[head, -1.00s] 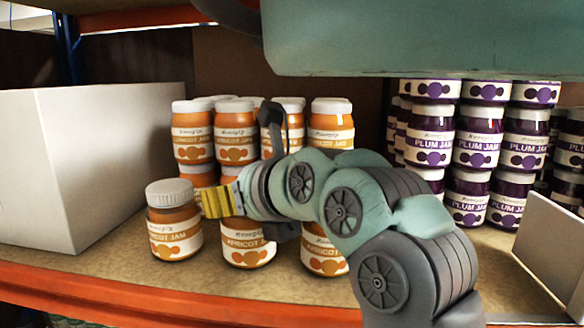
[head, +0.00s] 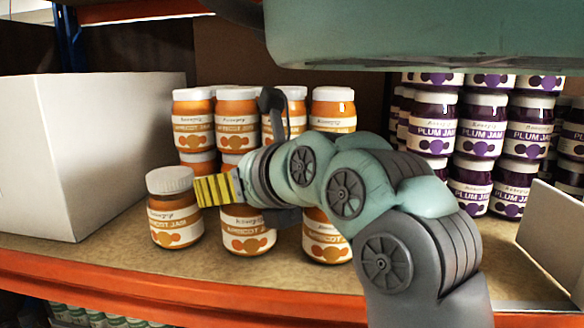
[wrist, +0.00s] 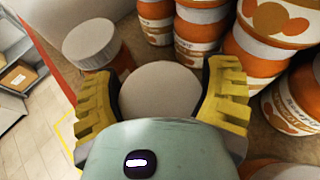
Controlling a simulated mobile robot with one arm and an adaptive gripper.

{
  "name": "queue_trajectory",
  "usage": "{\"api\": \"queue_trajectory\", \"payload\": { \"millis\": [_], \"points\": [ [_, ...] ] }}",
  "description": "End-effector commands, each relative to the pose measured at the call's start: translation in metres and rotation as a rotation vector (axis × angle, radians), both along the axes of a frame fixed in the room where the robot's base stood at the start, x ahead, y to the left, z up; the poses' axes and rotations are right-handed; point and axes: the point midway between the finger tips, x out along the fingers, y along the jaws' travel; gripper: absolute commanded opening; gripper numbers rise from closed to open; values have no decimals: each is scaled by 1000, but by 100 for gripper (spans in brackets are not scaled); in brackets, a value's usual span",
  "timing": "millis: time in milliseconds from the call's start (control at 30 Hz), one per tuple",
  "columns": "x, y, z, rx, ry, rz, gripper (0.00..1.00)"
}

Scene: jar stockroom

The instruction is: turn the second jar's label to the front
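Three apricot jam jars stand in a front row on the shelf. The second jar (head: 248,238) is the middle one, upright, its lid hidden behind my gripper in the head view; its printed label shows on the front side. My gripper (head: 215,189) reaches in from the right with yellow ribbed fingers. In the wrist view the round white lid (wrist: 160,92) fills the space between my fingers (wrist: 162,80), which appear to press on both its sides. The left front jar (head: 175,215) stands just beyond the fingertips, and the right front jar (head: 326,240) is partly behind my arm.
Stacked apricot jars (head: 193,125) stand close behind. A large white box (head: 90,150) is at left, stacked plum jam jars (head: 481,130) at right. A white panel (head: 553,240) stands at far right. The orange shelf edge (head: 180,298) runs along the front.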

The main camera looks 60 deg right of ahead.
Motion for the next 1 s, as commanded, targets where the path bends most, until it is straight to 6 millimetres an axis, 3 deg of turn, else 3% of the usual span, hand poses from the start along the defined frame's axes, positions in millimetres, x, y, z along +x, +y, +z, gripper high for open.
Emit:
{"api": "queue_trajectory", "payload": {
  "millis": [267, 1000],
  "points": [
    [-1, 0, -1, 1, 2, -1, 100],
    [-1, 0, 5, 3, -1, 19, 100]
  ]
}}
